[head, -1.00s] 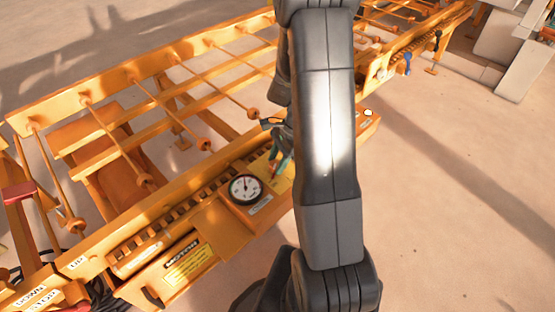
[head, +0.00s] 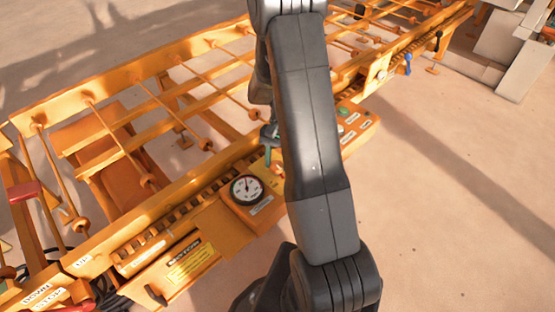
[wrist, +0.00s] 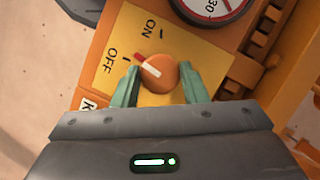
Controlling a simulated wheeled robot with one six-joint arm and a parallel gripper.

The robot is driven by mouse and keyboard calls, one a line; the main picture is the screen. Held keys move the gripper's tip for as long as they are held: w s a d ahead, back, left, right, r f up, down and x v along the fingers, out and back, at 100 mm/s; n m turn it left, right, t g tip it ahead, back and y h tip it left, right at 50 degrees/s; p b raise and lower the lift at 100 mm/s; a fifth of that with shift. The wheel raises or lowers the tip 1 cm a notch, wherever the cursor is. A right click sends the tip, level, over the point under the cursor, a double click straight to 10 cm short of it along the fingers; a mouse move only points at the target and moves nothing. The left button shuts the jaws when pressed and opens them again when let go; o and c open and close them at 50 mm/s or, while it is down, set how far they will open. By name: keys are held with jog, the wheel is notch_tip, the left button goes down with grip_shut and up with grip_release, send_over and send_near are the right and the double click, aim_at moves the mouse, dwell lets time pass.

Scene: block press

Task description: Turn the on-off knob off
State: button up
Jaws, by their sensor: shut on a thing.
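The on-off knob (wrist: 163,75) is a round orange knob with a white mark and a red mark, set on a yellow plate (wrist: 195,48) with ON and OFF printed on it. Its marks point up and left, closer to the tick by OFF than to the tick by ON. My gripper (wrist: 160,68) has its two teal fingers on either side of the knob and is shut on it. In the head view my gripper (head: 269,150) is partly hidden behind my arm, and the knob cannot be made out.
A round gauge (head: 246,190) sits on the orange panel next to the yellow plate, and part of the gauge (wrist: 212,8) shows in the wrist view. A green button (head: 344,112) is on the panel right of my arm. The orange frame with rods runs behind.

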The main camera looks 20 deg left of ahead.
jog(key=shift+a+n+h, duration=0.1)
jog(key=shift+n+h, duration=0.4)
jog(key=shift+n, duration=0.8)
jog(key=shift+t, duration=0.3)
jog(key=o, duration=1)
jog(key=shift+c, duration=0.2)
jog(key=p+v, duration=0.1)
jog(key=v, duration=1.3)
jog(key=shift+a+f, duration=0.1)
jog(key=b+x, duration=0.1)
jog(key=x, duration=1.2)
jog(key=shift+s+f, duration=0.15)
jog(key=shift+f, duration=0.2)
